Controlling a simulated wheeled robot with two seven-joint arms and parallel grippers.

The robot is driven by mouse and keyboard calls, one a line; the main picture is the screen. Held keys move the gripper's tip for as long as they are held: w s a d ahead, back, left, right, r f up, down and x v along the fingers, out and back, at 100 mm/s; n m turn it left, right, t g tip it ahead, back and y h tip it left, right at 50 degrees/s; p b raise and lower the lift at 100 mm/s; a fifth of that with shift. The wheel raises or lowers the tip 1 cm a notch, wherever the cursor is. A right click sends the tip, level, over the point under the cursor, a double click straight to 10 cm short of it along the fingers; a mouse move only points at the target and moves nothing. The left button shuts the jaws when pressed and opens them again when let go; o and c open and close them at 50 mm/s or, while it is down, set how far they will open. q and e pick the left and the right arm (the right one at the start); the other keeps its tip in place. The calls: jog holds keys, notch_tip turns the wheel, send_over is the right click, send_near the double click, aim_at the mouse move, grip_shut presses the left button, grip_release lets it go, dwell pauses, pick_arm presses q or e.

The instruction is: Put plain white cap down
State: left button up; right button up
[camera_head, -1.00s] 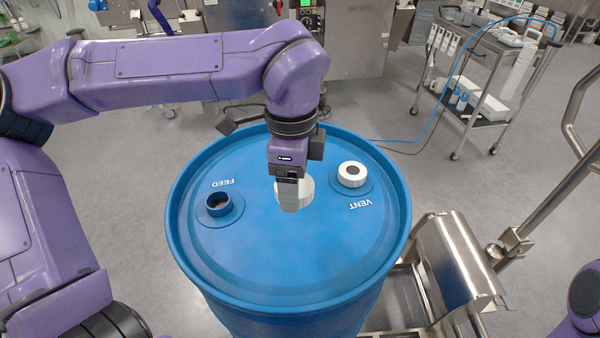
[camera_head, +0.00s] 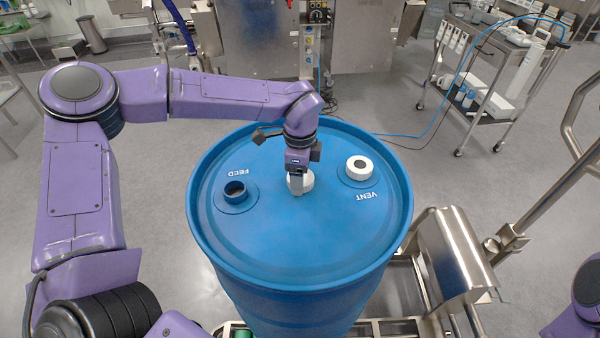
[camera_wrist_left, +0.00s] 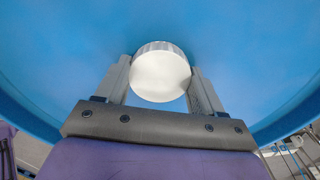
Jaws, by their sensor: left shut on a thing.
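The plain white cap (camera_head: 307,181) is between the fingers of my left gripper (camera_head: 296,188), over the middle of the blue drum's lid (camera_head: 290,250). In the left wrist view, the cap (camera_wrist_left: 160,75) shows a smooth round white face and a ribbed edge, with the gripper's fingers (camera_wrist_left: 158,85) shut on its two sides. The cap is at or close above the lid; I cannot tell whether it touches. My right gripper is not in view.
The VENT port (camera_head: 360,168) at right carries a white ring with a grey centre. The lid's front is clear. A steel frame (camera_head: 450,260) stands right of the drum, a cart (camera_head: 490,80) behind.

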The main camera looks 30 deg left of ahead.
pick_arm(q)
jog(key=shift+s+f+b, duration=0.15)
jog(key=shift+b, duration=0.15)
jog(key=o, duration=1.3)
jog(key=shift+c, duration=0.2)
notch_tip(320, 180, up, 13)
jog(key=shift+f, duration=0.2)
